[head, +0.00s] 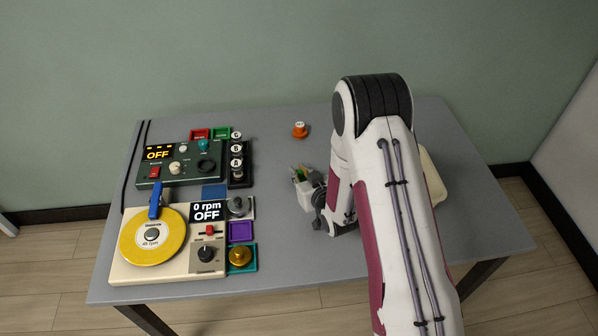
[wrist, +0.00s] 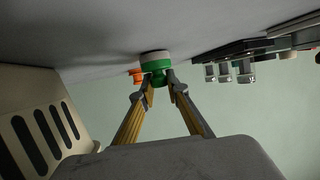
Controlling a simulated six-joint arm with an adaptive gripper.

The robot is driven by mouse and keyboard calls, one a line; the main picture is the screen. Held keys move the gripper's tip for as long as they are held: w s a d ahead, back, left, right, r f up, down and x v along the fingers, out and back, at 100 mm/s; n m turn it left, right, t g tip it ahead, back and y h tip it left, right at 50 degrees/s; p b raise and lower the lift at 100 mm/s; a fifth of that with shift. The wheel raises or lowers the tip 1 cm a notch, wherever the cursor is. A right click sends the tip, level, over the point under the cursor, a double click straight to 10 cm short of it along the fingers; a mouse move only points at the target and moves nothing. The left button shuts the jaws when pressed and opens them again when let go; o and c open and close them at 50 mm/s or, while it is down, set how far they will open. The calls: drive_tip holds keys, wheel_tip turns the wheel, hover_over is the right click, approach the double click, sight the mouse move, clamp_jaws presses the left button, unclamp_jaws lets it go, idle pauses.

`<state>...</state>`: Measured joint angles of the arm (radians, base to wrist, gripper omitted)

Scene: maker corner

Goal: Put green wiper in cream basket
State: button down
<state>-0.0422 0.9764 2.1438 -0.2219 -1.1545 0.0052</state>
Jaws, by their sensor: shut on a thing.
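The green wiper (wrist: 157,67), a round green piece with a pale band, sits between the fingertips of my gripper (wrist: 157,80) in the wrist view. My gripper is shut on it. In the head view my gripper (head: 299,174) is low over the middle of the table, and only a little green shows between the fingers. I cannot tell whether the wiper touches the table. The cream basket (head: 434,180) is at the right of the table, mostly hidden behind my arm. Its slotted wall (wrist: 20,95) shows at the left of the wrist view, apart from the wiper.
A turntable with a yellow disc (head: 140,250), a dark control panel (head: 160,172) and several lettered weights (head: 237,165) fill the left. The table (head: 300,255) is clear in front of my gripper.

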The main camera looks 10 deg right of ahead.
drive_tip(key=shift+f, duration=0.15)
drive_tip(key=c, duration=2)
unclamp_jaws()
drive_tip(key=shift+s+r, duration=0.15)
drive_tip(key=shift+r, duration=0.05)
drive_tip(key=shift+v, duration=0.95)
drive_tip(key=shift+s+d+r, duration=0.15)
drive_tip(key=shift+s+r, duration=0.2)
drive_tip(key=shift+r, duration=3.35)
